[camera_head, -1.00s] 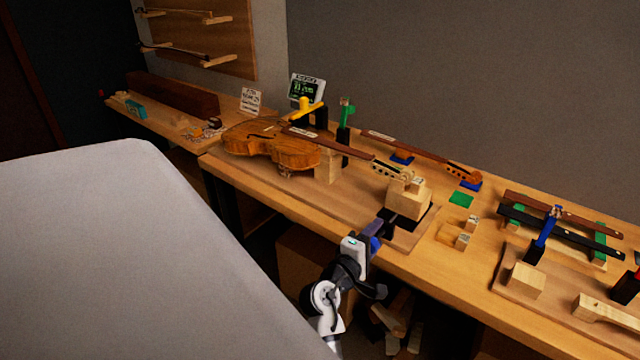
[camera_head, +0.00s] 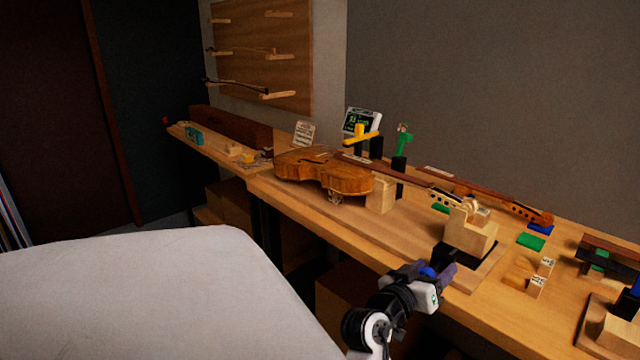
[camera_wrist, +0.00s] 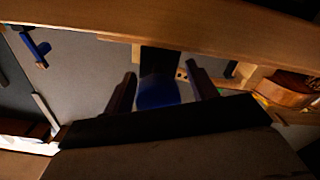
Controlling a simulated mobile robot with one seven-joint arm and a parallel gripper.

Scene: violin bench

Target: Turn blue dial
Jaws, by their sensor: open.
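A blue dial (camera_head: 428,271) shows at the front of a black mount (camera_head: 443,256), at the near edge of the bench below a wooden block. In the wrist view, the blue dial (camera_wrist: 158,93) lies between my two dark fingers, with a dark post behind it. My gripper (camera_wrist: 161,72) is open, one finger on each side of the dial. Whether the fingers touch it cannot be told. In the head view my gripper (camera_head: 432,268) reaches the bench edge and partly hides the dial.
A violin body (camera_head: 325,175) lies on the bench to the left, near yellow (camera_head: 360,137) and green (camera_head: 403,138) handles. The wooden block (camera_head: 470,236) stands just behind the mount. Another blue lever (camera_head: 637,287) is at the right edge. Small labelled blocks (camera_head: 540,275) lie right of the mount.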

